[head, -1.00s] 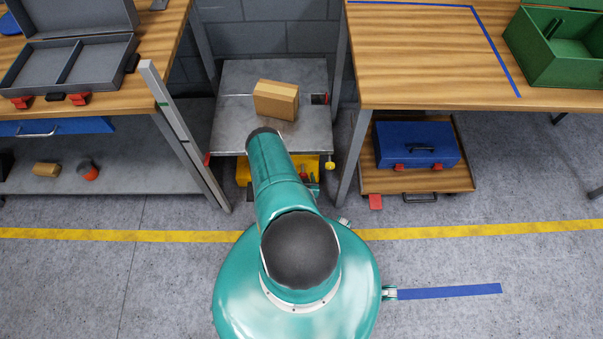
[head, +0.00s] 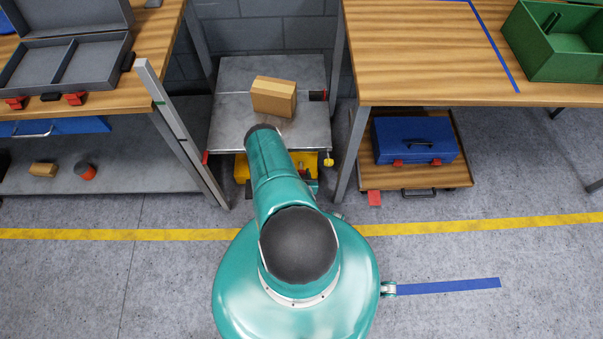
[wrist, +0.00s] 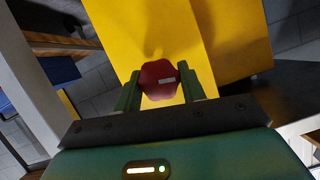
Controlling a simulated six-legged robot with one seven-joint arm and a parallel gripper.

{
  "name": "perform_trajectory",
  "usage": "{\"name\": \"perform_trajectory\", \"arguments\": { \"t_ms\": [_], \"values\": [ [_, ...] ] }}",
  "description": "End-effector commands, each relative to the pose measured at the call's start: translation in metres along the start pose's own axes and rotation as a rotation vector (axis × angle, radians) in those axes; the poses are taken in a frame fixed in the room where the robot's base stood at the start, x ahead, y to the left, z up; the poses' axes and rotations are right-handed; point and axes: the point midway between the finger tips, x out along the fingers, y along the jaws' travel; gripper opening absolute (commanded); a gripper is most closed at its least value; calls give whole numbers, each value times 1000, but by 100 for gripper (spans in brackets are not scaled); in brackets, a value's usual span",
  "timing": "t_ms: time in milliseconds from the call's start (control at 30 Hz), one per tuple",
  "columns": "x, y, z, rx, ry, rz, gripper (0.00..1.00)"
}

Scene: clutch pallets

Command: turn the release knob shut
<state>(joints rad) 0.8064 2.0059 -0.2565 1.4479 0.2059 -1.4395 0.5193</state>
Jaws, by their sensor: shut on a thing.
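The release knob (wrist: 159,80) is a dark red, many-sided cap with a small pale mark that lies nearly level in the wrist view. It sits on a yellow housing (wrist: 140,25), which also shows under the lift platform in the head view (head: 242,170). My gripper (wrist: 160,88) has its two green fingers on either side of the knob and is shut on it. In the head view my own arm hides most of the gripper and the knob.
A grey metal platform (head: 235,110) above the housing carries a cardboard box (head: 272,97). A grey post (head: 180,135) leans at its left. A wooden bench (head: 430,60) stands at right, with a blue case (head: 415,140) on a low shelf beneath.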

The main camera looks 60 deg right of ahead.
Motion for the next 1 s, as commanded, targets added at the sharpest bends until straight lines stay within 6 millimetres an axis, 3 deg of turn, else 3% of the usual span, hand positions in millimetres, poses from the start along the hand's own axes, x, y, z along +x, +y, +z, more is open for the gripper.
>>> {"name": "perform_trajectory", "arguments": {
  "t_ms": [267, 1000],
  "values": [
    [0, 2, 0, 101, 0, -39, 17],
    [2, 5, 0, 615, 4, -250, 17]
  ]
}}
